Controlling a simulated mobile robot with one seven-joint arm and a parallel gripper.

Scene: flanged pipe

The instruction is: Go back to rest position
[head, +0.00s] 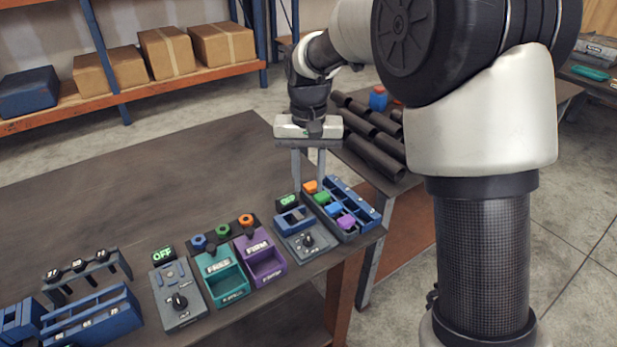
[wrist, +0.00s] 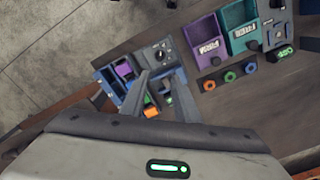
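My gripper (head: 308,180) hangs pointing down above the right end of the workbench (head: 130,185). Its two fingers are apart, with nothing visible between them. In the wrist view my gripper (wrist: 157,88) is also open, above a blue sorting tray (wrist: 112,82). That tray also shows in the head view (head: 352,192), holding orange, green, blue and purple blocks. A grey device with a dial (head: 305,243) stands just left of the tray. The fingertips look above these things, but the exact gap cannot be told.
A purple bin (head: 262,262), a teal bin (head: 226,285) and another grey dial device (head: 180,300) line the bench's front edge. Blue racks (head: 95,318) stand at the left. Dark pipes (head: 372,140) lie on a table behind. The bench's back left is clear.

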